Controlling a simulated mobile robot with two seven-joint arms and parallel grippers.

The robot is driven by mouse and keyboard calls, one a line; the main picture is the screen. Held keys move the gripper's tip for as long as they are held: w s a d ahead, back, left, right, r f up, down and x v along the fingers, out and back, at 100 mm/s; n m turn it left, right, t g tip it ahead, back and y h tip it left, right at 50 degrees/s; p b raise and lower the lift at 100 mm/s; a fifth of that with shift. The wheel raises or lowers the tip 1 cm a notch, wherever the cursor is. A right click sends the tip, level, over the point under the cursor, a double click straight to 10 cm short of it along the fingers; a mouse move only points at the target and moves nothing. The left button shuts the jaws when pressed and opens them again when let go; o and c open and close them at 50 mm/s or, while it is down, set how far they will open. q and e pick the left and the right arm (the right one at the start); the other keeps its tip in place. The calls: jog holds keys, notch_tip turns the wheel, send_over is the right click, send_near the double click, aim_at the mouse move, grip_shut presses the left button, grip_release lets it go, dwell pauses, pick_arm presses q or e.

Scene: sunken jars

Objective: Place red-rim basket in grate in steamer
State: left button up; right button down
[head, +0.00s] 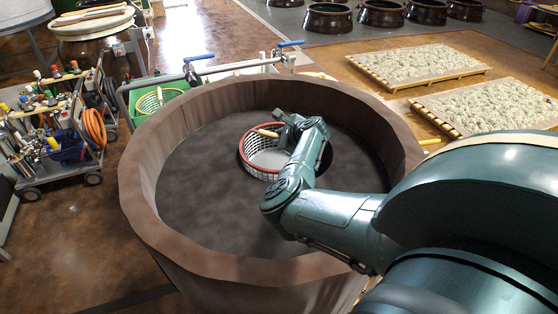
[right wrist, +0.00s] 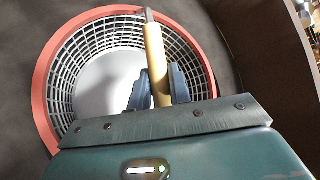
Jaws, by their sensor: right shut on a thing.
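The steamer (head: 145,215) is a large round brown tub with a dark grey floor that I take for the grate (head: 205,190). The red-rim basket (head: 262,158) is inside the tub, right of its middle, with white mesh walls and a pale bottom. It also shows in the right wrist view (right wrist: 72,62). My right gripper (head: 281,129) is shut on the basket's wooden handle (right wrist: 155,60), fingers on both sides of it. A dark round opening shows beside the basket, partly hidden by my arm. I cannot tell how deep the basket sits. My left gripper is not in view.
The tub's thick wall (head: 400,150) surrounds my right forearm, which reaches over the rim. A metal pipe with blue-handled valves (head: 190,72) runs along the far left rim. A green crate with a yellow-rim basket (head: 150,101) stands behind. A tool cart (head: 60,130) is at left.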

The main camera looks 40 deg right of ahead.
jog(key=shift+f+b, duration=1.25)
jog(key=shift+f, duration=3.55)
jog(key=c, duration=1.3)
grip_release()
jog(key=shift+f, duration=0.1)
jog(key=shift+r, duration=0.25)
jog(key=p+v, duration=0.3)
jog(key=v, duration=0.9)
jog(key=shift+p, duration=0.35)
jog(key=shift+d, duration=0.1)
